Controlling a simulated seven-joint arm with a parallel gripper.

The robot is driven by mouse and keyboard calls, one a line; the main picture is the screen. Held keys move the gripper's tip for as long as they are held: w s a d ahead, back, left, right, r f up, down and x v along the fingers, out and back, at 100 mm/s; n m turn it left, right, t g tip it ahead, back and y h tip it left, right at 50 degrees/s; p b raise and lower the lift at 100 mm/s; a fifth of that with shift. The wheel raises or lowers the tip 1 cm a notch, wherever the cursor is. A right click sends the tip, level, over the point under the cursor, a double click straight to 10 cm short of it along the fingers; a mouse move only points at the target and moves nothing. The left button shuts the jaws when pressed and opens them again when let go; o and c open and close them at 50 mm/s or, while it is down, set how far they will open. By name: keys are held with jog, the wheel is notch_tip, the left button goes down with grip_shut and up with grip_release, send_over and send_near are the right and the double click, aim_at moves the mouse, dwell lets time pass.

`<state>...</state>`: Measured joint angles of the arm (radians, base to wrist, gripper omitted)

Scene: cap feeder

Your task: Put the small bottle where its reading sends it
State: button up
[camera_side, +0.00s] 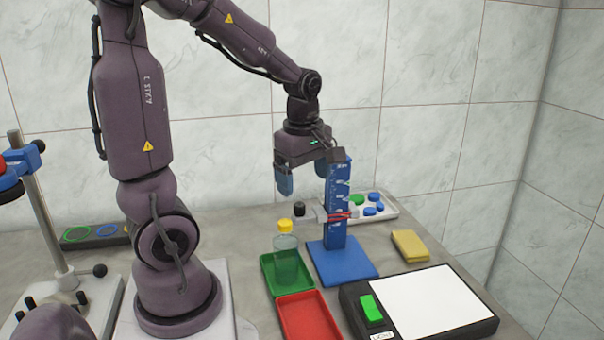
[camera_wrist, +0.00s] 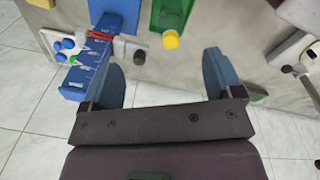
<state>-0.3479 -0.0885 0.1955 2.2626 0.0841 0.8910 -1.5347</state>
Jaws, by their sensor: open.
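The small bottle (camera_side: 286,262) is clear with a yellow cap and stands upright, apparently in the green tray (camera_side: 267,275). In the wrist view its yellow cap (camera_wrist: 170,40) shows ahead of the jaws. A blue upright gauge (camera_side: 337,215) with white marks and a red pointer stands on a blue base just right of the bottle; its reading is too small to make out. The gauge also shows in the wrist view (camera_wrist: 85,78). My gripper (camera_side: 304,182) is open and empty, above and behind the bottle, with one finger close to the gauge's top in the side view.
A red tray (camera_side: 308,318) lies in front of the green one. A black device with a white plate (camera_side: 425,303) and green button (camera_side: 371,308) is at right, a yellow block (camera_side: 410,245) behind it. A white tray (camera_side: 387,208) holds blue and green caps. A black knob (camera_side: 299,209) sits near the gauge.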

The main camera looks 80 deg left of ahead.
jog(key=s+d+r+m+t, duration=0.1)
jog(key=d+r+m+t, duration=0.1)
jog(key=d+r+m, duration=0.2)
jog(key=s+d+r+m+t, duration=0.2)
jog(key=d+m, duration=0.9)
jog(key=m, duration=0.8)
jog(key=shift+s+r+t+h, duration=0.25)
jog(key=shift+r+t+h, duration=0.25)
jog(key=shift+r, duration=0.4)
jog(key=shift+d, duration=0.1)
